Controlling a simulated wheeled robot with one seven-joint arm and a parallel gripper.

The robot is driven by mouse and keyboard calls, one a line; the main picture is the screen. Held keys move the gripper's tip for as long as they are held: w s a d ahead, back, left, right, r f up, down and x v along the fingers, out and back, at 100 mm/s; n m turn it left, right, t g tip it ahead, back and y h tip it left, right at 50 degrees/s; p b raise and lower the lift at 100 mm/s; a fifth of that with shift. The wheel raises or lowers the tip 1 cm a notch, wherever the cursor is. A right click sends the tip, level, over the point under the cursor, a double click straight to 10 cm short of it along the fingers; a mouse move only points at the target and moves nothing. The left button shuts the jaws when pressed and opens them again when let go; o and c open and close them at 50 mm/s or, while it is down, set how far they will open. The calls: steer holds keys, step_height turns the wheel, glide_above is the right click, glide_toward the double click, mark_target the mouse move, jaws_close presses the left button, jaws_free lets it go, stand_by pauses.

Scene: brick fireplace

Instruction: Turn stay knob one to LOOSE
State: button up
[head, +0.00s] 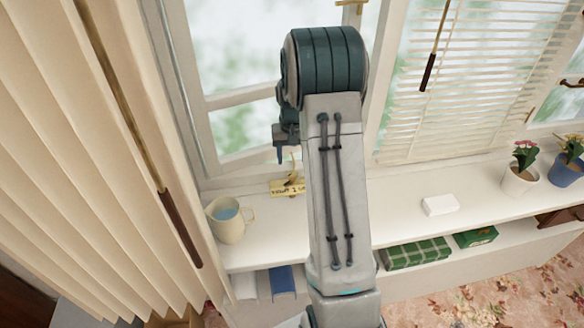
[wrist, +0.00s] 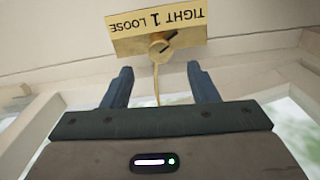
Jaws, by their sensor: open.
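The brass stay knob one (wrist: 160,46) shows in the wrist view on a yellow plate (wrist: 122,40) whose lettering is upside down there. TIGHT is on the right and LOOSE on the left. A dark line on the knob slants up and right, to the TIGHT side. My gripper (wrist: 161,82) is open and empty, its two dark fingers apart, with the knob ahead of and between their tips, not touching. In the head view my gripper (head: 280,156) hangs above the plate (head: 288,189) on the sill; the arm hides part of the plate.
A cream jug (head: 228,222) stands left of the plate. A white block (head: 440,205) and potted flowers (head: 519,180) stand on the sill (head: 400,213) to the right. A blind wand (head: 180,230) hangs by the left blind; another wand (head: 428,72) hangs at the right window.

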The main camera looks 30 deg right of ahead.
mark_target(292, 174)
step_height(292, 174, down, 6)
steer(key=shift+f+p, duration=0.1)
steer(key=shift+p, duration=0.35)
steer(key=c, duration=1)
